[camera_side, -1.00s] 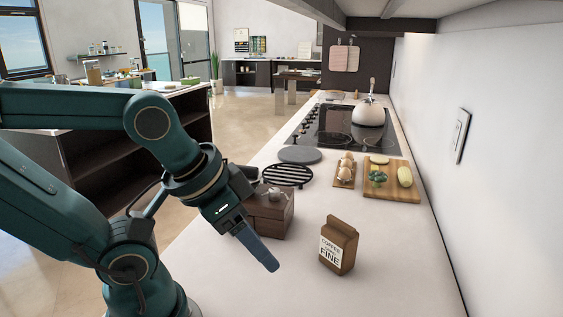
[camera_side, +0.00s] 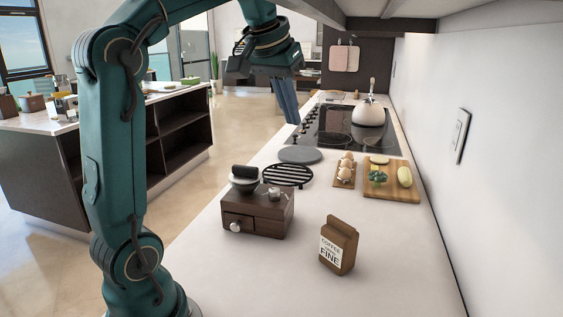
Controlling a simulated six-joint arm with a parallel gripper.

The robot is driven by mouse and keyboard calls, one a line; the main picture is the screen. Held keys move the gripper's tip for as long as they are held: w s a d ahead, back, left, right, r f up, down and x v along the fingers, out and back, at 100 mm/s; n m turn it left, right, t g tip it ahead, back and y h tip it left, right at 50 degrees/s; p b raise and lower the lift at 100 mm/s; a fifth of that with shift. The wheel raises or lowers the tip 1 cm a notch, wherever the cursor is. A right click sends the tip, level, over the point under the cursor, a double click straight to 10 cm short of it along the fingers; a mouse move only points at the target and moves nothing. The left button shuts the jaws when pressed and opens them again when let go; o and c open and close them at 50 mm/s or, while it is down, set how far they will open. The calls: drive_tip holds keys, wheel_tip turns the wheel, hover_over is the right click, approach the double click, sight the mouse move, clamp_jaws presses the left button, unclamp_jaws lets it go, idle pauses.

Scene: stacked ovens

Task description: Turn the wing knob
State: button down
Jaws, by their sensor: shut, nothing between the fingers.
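A wooden box like a coffee grinder (camera_side: 272,215) stands on the counter, with a front drawer that has a round white knob (camera_side: 235,227). On its top is a small metal knob (camera_side: 275,193), which may be the wing knob; its shape is too small to tell. Beside it on the box is a rounded metal part with a dark cylindrical handle (camera_side: 245,172). My gripper (camera_side: 291,121) is raised behind the box and points down near the hob's left edge. It is shut and empty, apart from the grinder.
A coffee bag labelled FINE (camera_side: 338,246) stands right of the box. Behind are a black grate (camera_side: 288,175), a grey disc (camera_side: 300,155), an egg tray (camera_side: 345,171), a cutting board (camera_side: 404,193), and a hob with a kettle (camera_side: 368,114). The front counter is clear.

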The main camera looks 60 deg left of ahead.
drive_tip(key=w+a+f+n+g, duration=0.1)
drive_tip(key=w+a+f+n, duration=0.15)
drive_tip(key=a, duration=0.75)
drive_tip(key=n+g, duration=0.1)
drive_tip(key=n, duration=0.1)
hover_over(245, 171)
drive_tip(key=w+a, duration=0.1)
drive_tip(key=w, duration=0.3)
wheel_tip(245, 171, down, 4)
drive_tip(key=shift+y, duration=0.3)
drive_tip(key=x, duration=0.6)
drive_tip(key=s+x, duration=0.1)
drive_tip(key=x, duration=0.2)
drive_tip(key=shift+s+d+f, duration=0.15)
drive_tip(key=shift+d, duration=0.15)
drive_tip(key=shift+s+d, duration=0.95)
drive_tip(key=shift+d, duration=0.05)
drive_tip(key=shift+d+m, duration=0.25)
drive_tip(key=shift+m, duration=1)
